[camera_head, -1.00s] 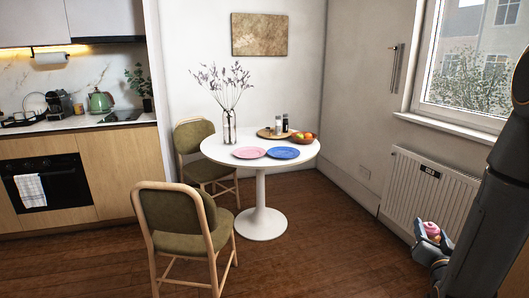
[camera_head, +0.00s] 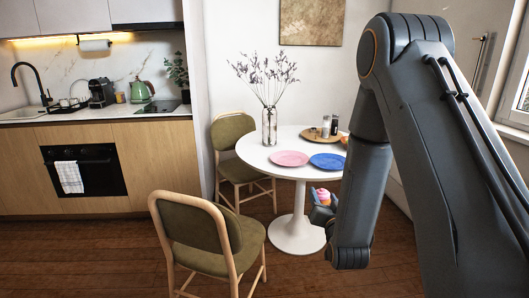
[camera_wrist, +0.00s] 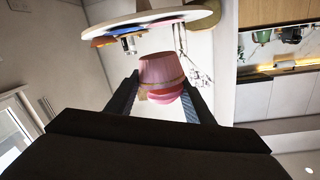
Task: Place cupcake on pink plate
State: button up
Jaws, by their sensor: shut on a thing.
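The cupcake (camera_head: 324,196) has a pink top and is held in my gripper (camera_head: 322,208), below the level of the tabletop and in front of the table. In the wrist view the cupcake (camera_wrist: 162,75) sits between the two dark fingers of my gripper (camera_wrist: 160,95), which is shut on it. The pink plate (camera_head: 289,158) lies on the white round table (camera_head: 262,160), left of the blue plate (camera_head: 327,162). The pink plate looks empty. My arm covers the right part of the table.
A glass vase with dry stems (camera_head: 269,126) stands behind the plates. A wooden board (camera_head: 318,134) with shakers and a partly hidden fruit bowl is at the back. One chair (camera_head: 210,235) stands front left, another (camera_head: 232,140) behind it.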

aim_at(290, 161)
jog(key=z, duration=0.1)
jog(key=i, duration=1.3)
jog(key=z, duration=0.25)
